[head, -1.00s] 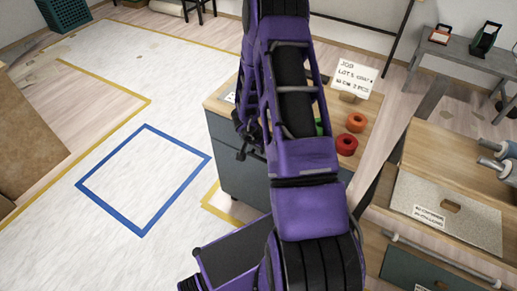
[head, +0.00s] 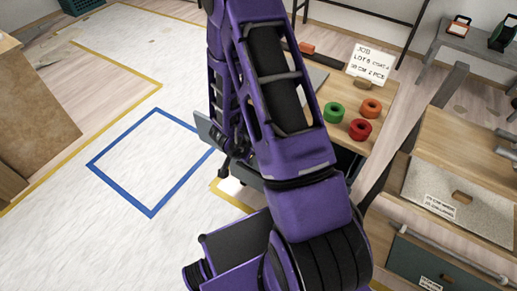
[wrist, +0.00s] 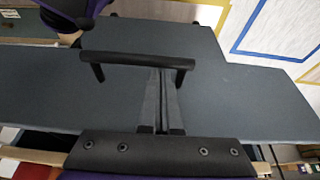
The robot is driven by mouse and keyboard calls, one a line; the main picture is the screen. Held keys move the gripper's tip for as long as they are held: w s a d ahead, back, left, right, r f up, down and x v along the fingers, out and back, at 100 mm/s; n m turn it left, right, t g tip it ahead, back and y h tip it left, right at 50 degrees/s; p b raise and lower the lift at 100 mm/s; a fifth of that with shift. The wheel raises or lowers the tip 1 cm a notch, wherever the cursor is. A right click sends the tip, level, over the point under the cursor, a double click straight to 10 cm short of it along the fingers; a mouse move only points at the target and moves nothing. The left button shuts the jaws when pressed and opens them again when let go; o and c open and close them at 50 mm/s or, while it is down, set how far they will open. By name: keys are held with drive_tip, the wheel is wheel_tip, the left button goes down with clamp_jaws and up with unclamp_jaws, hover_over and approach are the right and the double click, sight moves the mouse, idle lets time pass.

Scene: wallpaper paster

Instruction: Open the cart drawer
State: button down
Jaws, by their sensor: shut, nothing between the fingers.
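The cart (head: 372,90) has a wooden top and stands behind my arm in the head view. A grey-blue drawer front (head: 203,128) juts out left of my arm, away from the cart body, so the drawer appears pulled out. In the wrist view the drawer front (wrist: 235,95) fills the middle, with a black bar handle (wrist: 115,58) on it. My gripper (wrist: 164,73) is shut, its thin fingers together at the right part of the handle; whether they touch it or are hooked behind it I cannot tell. My arm hides much of the cart.
Green (head: 334,112), orange (head: 370,108) and red (head: 360,129) rolls and a job card (head: 371,63) are on the cart top. A wooden bench (head: 470,140) stands at the right. Floor with a blue taped square (head: 152,217) is clear at the left.

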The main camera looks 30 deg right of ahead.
drive_tip(key=s+a, duration=0.3)
drive_tip(key=a, duration=0.3)
drive_tip(key=shift+s+a, duration=0.25)
drive_tip(key=shift+s, duration=0.15)
drive_tip(key=s+a+r+p, duration=0.2)
drive_tip(key=s+a, duration=0.4)
drive_tip(key=a, duration=0.5)
drive_tip(key=shift+s+r, duration=0.3)
drive_tip(key=shift+r, duration=0.1)
drive_tip(key=shift+s+a, duration=0.1)
